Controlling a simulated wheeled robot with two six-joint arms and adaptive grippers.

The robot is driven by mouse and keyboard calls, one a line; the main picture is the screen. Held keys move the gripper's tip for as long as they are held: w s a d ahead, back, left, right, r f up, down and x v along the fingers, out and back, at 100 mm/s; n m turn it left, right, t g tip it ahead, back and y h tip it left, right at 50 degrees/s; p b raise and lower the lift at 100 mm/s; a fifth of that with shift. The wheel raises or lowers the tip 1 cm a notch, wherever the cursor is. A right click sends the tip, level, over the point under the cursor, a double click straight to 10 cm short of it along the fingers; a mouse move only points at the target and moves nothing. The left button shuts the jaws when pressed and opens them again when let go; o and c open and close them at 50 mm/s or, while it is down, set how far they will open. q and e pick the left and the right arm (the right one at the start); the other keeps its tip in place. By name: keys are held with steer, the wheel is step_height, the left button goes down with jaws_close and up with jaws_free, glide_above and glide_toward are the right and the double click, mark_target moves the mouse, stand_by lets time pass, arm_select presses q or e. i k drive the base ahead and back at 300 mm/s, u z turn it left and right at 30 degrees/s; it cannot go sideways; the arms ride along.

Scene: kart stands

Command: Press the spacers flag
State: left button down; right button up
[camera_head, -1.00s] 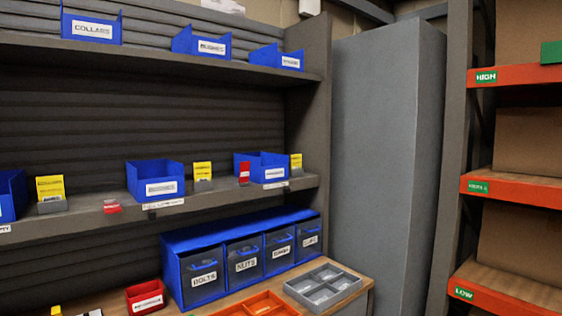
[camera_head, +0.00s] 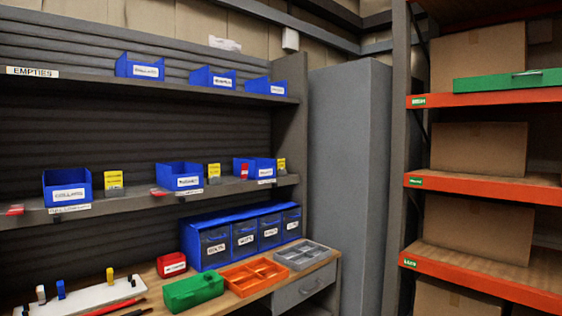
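Three blue bins stand on the middle shelf (camera_head: 120,204): a left bin labelled COLLARS (camera_head: 67,187), a middle bin (camera_head: 180,175) and a right bin (camera_head: 264,170). The last two labels are too small to read surely, so I cannot tell which is spacers. A red flag (camera_head: 243,171) stands upright at the right bin. Another red flag (camera_head: 158,192) lies low at the shelf edge, left of the middle bin. A third red flag (camera_head: 15,209) lies low at the far left, beside the COLLARS bin. Neither of my grippers is in view.
Yellow cards (camera_head: 113,181) stand beside the bins. Below, a wooden bench (camera_head: 220,297) holds a blue drawer unit (camera_head: 205,245), a green box (camera_head: 193,291), an orange tray (camera_head: 254,275) and a grey tray (camera_head: 301,255). A tall grey cabinet (camera_head: 348,170) and orange racking (camera_head: 485,185) stand right.

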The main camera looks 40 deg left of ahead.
mark_target(244, 174)
steer(key=z, duration=0.4)
steer(key=i, duration=1.95)
steer(key=u, duration=0.35)
steer(key=i, duration=0.85)
steer(key=u, duration=1.5)
steer(key=i, duration=0.6)
steer(key=u, duration=0.5)
